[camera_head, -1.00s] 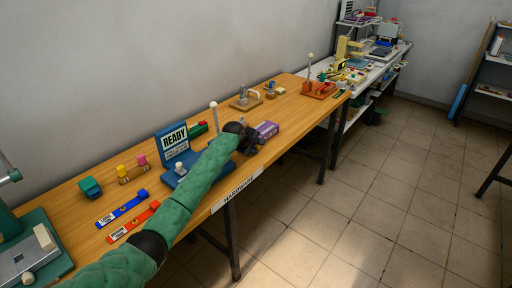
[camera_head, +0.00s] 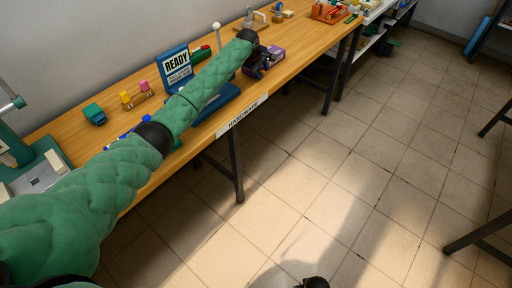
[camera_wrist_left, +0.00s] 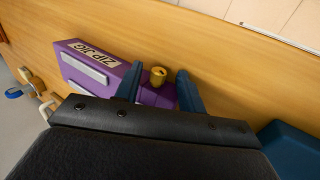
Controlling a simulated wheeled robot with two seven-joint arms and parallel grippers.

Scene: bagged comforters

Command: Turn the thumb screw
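A small brass thumb screw (camera_wrist_left: 158,75) stands on the end of a purple box (camera_wrist_left: 115,72) with a yellow label, seen in the left wrist view. My left gripper (camera_wrist_left: 157,82) is open, with one blue finger on each side of the screw. I cannot tell whether either finger touches it. In the head view the purple box (camera_head: 276,54) lies near the table's front edge, and my left gripper (camera_head: 259,64) is at its near side, hiding the screw. A small dark part at the bottom edge is probably my right gripper (camera_head: 316,283), its fingers unclear.
The wooden table (camera_head: 300,45) holds a blue READY stand (camera_head: 178,66), a teal block (camera_head: 94,114) and a wooden stand with yellow and pink pieces (camera_head: 136,96). A green machine (camera_head: 35,165) stands at the left. The tiled floor (camera_head: 350,150) in front is clear.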

